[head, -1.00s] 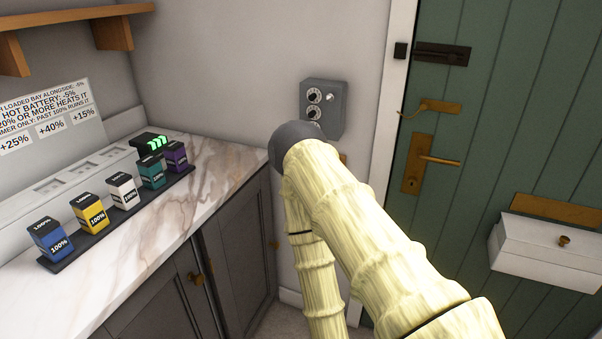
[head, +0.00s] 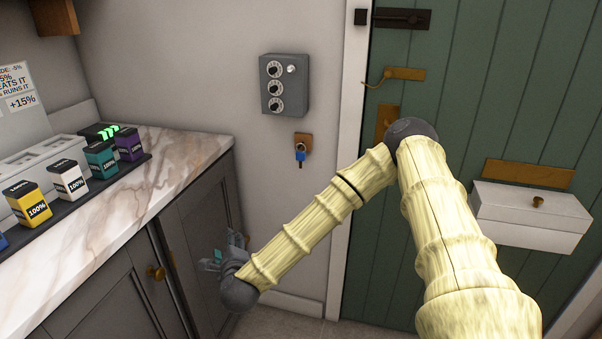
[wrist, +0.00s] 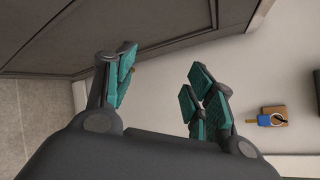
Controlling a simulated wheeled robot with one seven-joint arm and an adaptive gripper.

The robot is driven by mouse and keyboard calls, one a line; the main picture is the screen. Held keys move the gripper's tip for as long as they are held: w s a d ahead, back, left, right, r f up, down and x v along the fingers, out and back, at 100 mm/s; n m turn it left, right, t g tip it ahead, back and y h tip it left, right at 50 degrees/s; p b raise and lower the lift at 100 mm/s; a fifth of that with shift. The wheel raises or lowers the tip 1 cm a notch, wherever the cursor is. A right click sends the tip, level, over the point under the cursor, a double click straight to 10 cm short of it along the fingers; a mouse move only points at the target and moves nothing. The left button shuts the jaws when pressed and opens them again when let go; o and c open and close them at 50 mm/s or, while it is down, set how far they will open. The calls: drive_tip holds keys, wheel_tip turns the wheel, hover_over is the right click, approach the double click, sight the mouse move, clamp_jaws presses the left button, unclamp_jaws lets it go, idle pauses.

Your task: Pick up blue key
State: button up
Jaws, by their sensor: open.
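The blue key (head: 300,159) hangs from a small wooden hook block (head: 303,141) on the wall, below a grey dial box. In the wrist view the blue key (wrist: 264,120) shows at the right, beside the wooden block (wrist: 275,114), outside the jaws. My gripper (head: 220,259) is low in front of the grey cabinet door, to the left of the key and below it. In the wrist view my gripper (wrist: 160,88) has its teal-padded fingers spread, with nothing between them.
The grey dial box (head: 285,84) is fixed above the key. A marble counter (head: 170,170) with several batteries stands at left, over the grey cabinet (head: 195,235). The green door (head: 470,90) with a white box (head: 530,215) is at right. Wall around the key is bare.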

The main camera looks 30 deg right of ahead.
drive_tip(key=w+d+r+m+h+b, duration=0.1)
drive_tip(key=w+d+r+m+h, duration=0.15)
drive_tip(key=d+r+m, duration=0.3)
drive_tip(key=w+d+r+m+h+b, duration=0.1)
drive_tip(key=d+r+m+h, duration=0.3)
drive_tip(key=d, duration=0.3)
drive_tip(key=m+g+h+b, duration=0.2)
drive_tip(key=m+g+h, duration=0.15)
drive_tip(key=m, duration=0.45)
approach(300, 154)
drive_tip(key=shift+t, duration=0.35)
drive_tip(key=x, duration=0.4)
drive_tip(key=shift+s+d+f, duration=0.15)
drive_tip(key=shift+d+f, duration=0.2)
drive_tip(key=shift+d, duration=0.1)
drive_tip(key=shift+w+r+x, duration=0.1)
drive_tip(key=shift+x, duration=1.4)
drive_tip(key=shift+w+r+x, duration=0.1)
drive_tip(key=shift+x, duration=1.4)
drive_tip(key=shift+a, duration=0.15)
drive_tip(key=c, duration=0.9)
